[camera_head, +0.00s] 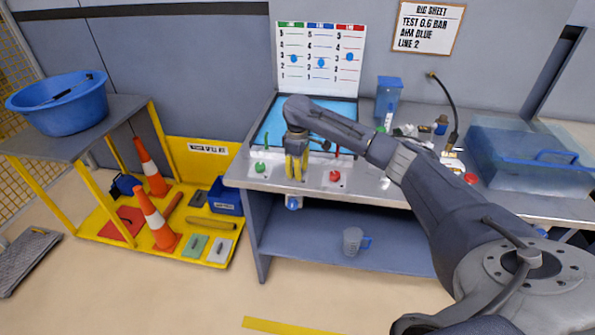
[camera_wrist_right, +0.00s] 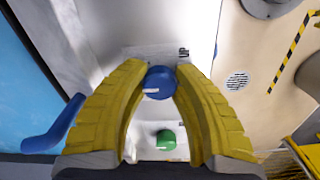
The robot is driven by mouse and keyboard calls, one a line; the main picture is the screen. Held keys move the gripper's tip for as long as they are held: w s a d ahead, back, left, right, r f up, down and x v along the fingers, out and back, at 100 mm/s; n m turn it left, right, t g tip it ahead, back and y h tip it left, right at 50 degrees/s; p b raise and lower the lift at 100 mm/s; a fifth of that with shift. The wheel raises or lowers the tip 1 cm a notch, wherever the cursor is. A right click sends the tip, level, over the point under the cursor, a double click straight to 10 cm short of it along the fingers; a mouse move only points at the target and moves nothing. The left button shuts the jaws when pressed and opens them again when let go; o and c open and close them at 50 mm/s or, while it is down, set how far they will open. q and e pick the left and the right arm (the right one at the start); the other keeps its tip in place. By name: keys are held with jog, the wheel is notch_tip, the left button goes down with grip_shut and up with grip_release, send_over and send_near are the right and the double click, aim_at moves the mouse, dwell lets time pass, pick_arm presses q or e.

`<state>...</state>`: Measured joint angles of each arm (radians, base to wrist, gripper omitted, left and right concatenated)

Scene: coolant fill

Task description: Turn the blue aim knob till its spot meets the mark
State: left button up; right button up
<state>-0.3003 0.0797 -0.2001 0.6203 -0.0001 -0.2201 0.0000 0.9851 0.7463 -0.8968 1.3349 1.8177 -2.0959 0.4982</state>
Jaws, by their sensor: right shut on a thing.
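My right gripper (camera_head: 296,178) points down at the front edge of the bench, its yellow fingers closed in. In the wrist view, its fingertips (camera_wrist_right: 163,75) are on either side of the blue knob (camera_wrist_right: 160,82), shut on it. A small pale strip shows on the knob's face. The target mark is too small to make out. My left gripper is not in view.
A green knob (camera_head: 260,167) and a red knob (camera_head: 335,176) flank my gripper; the green one also shows in the wrist view (camera_wrist_right: 165,140). The outer chart columns each hold a blue spot. A jug (camera_head: 354,241) is below.

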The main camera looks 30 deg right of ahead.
grip_shut()
jog(key=shift+n, duration=1.5)
jog(key=o, duration=1)
grip_release()
notch_tip(320, 180, up, 12)
